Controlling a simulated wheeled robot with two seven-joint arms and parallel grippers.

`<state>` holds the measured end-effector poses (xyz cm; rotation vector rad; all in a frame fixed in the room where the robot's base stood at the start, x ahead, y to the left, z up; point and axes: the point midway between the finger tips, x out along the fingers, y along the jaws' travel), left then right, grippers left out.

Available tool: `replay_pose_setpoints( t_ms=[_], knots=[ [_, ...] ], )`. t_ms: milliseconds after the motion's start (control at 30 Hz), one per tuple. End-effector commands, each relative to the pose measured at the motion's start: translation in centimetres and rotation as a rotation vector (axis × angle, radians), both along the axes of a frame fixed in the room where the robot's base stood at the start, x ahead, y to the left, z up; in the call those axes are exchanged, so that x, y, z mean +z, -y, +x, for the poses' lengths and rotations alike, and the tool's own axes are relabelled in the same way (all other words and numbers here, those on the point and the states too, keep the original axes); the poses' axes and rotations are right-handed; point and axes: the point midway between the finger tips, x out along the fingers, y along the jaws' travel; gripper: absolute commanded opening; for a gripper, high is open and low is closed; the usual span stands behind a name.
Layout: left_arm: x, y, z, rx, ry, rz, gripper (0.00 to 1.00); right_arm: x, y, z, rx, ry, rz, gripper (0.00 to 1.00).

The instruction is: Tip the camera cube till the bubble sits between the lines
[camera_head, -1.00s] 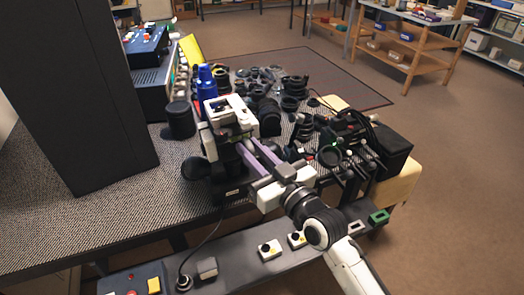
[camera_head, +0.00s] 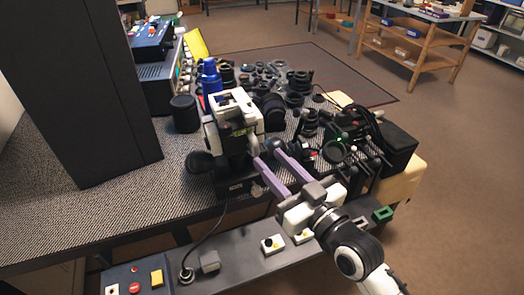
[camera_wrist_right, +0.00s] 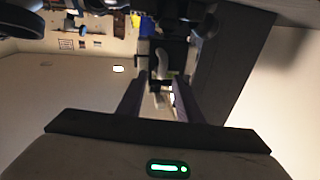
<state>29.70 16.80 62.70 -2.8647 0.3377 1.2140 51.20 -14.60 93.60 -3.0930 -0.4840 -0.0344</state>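The camera cube (camera_head: 218,132), a white and black block, sits on a black base (camera_head: 236,187) near the bench's front edge. A small yellow-green strip (camera_head: 238,132) shows on its front; I cannot make out a bubble or lines. My right gripper (camera_head: 266,158) has two purple fingers pointing at the cube's lower right side. They are spread with a clear gap and appear to hold nothing. In the right wrist view the fingers (camera_wrist_right: 158,88) also stand apart, with a blurred white and dark part beyond them. My left gripper is not in view.
A black cylinder (camera_head: 184,114) and a blue bottle (camera_head: 210,77) stand behind the cube. Several dark lens parts (camera_head: 298,82) crowd the bench to the right. A big dark panel (camera_head: 75,95) blocks the left. A grey ledge with buttons (camera_head: 240,262) runs along the front.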

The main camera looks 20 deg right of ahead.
Motion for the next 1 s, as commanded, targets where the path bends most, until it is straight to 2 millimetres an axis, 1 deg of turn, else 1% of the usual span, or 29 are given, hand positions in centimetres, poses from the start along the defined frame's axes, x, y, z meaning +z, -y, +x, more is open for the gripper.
replay_pose_setpoints(
  t_ms=[33, 200, 333, 567, 633, 667, 700, 767, 800, 833, 867, 900, 967, 1000],
  knots=[
    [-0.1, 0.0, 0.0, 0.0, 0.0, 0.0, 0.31, -0.2, 0.3, -1.0, 0.001, -0.003, -0.002, 0.32],
    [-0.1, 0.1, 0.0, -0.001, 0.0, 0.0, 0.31, -0.2, 0.9, -2.7, 0.0, -0.002, -0.002, 0.32],
    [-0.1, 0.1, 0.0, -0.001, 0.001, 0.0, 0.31, -0.1, 1.0, -3.2, 0.0, 0.0, 0.0, 0.32],
    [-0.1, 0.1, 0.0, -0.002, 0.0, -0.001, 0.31, -0.1, 1.0, -3.2, 0.0, 0.0, 0.0, 0.32],
    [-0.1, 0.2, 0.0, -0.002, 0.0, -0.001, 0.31, -0.4, 1.0, -3.3, -0.001, -0.009, -0.002, 0.21],
    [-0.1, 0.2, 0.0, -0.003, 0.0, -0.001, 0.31, -1.0, 1.0, -3.4, -0.002, -0.023, -0.003, 0.16],
    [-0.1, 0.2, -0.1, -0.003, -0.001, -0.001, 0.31, -2.4, 1.0, -3.7, -0.003, -0.055, -0.007, 0.09],
    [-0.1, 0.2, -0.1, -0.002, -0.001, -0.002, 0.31, -5.8, 1.1, -4.6, -0.011, -0.134, -0.021, 0.0],
    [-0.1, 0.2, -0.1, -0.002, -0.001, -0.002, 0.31, -8.7, 1.1, -5.6, -0.016, -0.204, -0.032, 0.0],
    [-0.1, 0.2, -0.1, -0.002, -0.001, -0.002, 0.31, -11.2, 1.1, -6.6, -0.02, -0.263, -0.042, 0.0],
    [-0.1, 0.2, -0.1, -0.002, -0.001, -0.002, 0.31, -13.7, 1.2, -7.7, -0.024, -0.324, -0.051, 0.0],
    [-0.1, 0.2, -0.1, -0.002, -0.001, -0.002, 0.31, -16.9, 1.3, -9.4, -0.032, -0.403, -0.066, 0.0],
    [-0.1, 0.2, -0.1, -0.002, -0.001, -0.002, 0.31, -21.1, 1.4, -12.2, -0.04, -0.516, -0.086, 0.0],
    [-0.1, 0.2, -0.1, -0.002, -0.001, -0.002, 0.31, -23.6, 1.6, -14.2, -0.046, -0.585, -0.099, 0.0]
  ],
)
